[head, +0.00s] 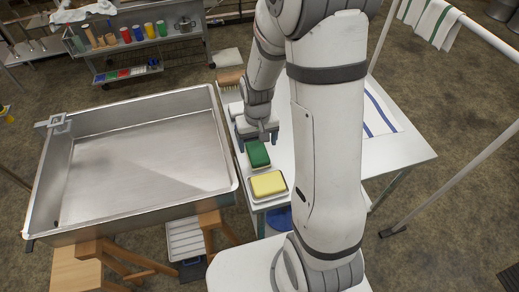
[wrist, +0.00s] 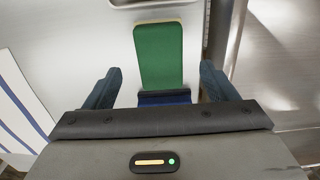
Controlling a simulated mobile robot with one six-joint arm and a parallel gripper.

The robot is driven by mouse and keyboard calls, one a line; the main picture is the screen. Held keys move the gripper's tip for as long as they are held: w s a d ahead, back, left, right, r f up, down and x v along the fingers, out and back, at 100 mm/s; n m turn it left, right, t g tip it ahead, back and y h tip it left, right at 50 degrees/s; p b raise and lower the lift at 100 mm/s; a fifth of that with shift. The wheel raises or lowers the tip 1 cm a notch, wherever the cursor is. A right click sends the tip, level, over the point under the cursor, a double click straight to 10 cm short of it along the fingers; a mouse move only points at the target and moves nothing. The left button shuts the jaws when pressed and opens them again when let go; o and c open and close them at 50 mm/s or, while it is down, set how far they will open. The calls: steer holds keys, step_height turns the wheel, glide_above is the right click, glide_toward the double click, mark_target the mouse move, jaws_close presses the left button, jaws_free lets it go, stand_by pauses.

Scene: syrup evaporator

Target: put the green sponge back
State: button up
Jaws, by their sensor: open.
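The green sponge (head: 258,154) lies on the narrow white table beside the steel pan. In the wrist view the green sponge (wrist: 158,55) lies lengthwise ahead of my gripper, with a thin pale yellow edge at its far end. My gripper (head: 255,134) is over the table at the sponge's far end in the head view. In the wrist view my gripper (wrist: 162,84) is open, one finger on each side, apart from the sponge. A dark blue piece (wrist: 164,98) shows at the sponge's near end; its shape is partly hidden by my gripper.
A yellow sponge (head: 268,184) sits in a white dish (head: 271,200) at the table's near end. The large steel pan (head: 140,160) stands left. A striped cloth (head: 378,110) lies on the right of the table. A brush (head: 230,79) is beyond my gripper.

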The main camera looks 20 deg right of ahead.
mark_target(258, 153)
steer(key=s+r+t, duration=0.1)
steer(key=s+r, duration=0.6)
steer(key=r, duration=0.3)
steer(key=s+r+t, duration=0.2)
steer(key=s+r, duration=0.5)
steer(key=r, duration=0.3)
steer(key=shift+d, duration=0.35)
steer(key=shift+f, duration=0.1)
